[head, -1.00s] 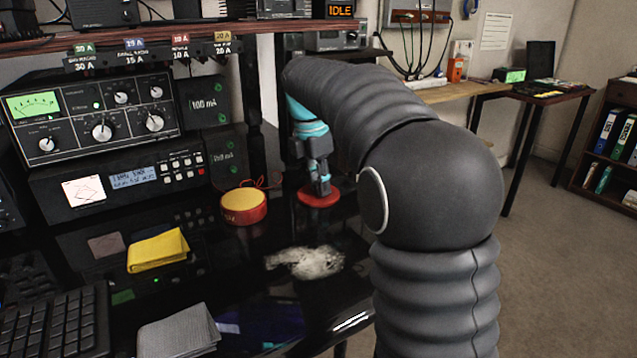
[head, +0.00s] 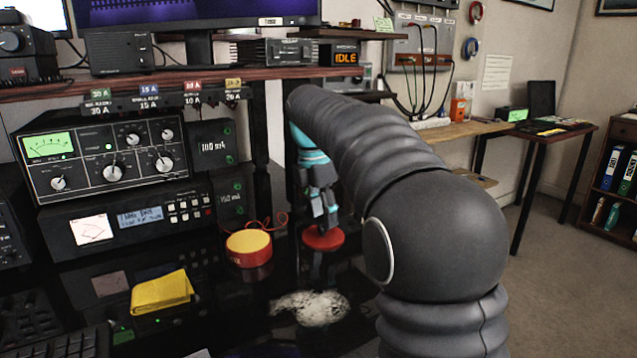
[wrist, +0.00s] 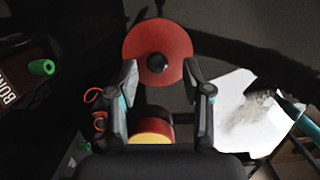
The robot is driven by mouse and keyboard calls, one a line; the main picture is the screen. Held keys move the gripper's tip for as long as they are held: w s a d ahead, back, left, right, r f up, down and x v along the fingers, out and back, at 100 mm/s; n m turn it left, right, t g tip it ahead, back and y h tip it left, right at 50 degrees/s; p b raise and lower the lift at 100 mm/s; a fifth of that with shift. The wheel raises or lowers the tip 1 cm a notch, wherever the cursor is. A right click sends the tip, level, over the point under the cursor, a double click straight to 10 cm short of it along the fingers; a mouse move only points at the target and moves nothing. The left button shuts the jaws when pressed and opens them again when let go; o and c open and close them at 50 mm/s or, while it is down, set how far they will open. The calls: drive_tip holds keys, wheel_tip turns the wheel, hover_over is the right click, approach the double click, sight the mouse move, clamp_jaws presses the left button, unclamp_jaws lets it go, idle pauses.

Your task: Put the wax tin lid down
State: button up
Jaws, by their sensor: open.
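The wax tin lid (head: 323,239) is a flat red disc lying on the glossy black desk, right of the open tin. In the wrist view the lid (wrist: 176,42) shows its dark round knob in the middle. My gripper (head: 322,217) is just above the lid and pointing down. In the wrist view my gripper (wrist: 160,75) is open, with its fingertips apart on either side below the knob and nothing held between them. The wax tin (head: 249,249) is red with a yellow top and stands left of the lid; it shows partly in the wrist view (wrist: 151,130).
A yellow cloth (head: 161,292) lies at the front left. A pale powdery patch (head: 310,307) is on the desk in front of the lid. A red cord (head: 268,222) lies behind the tin. Radio units (head: 105,155) stand at left under a shelf (head: 150,83).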

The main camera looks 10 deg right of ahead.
sight(318, 238)
wheel_tip(318, 238, up, 9)
drive_tip(key=a, duration=0.1)
drive_tip(key=shift+s+a, duration=0.15)
drive_tip(key=shift+f, duration=0.1)
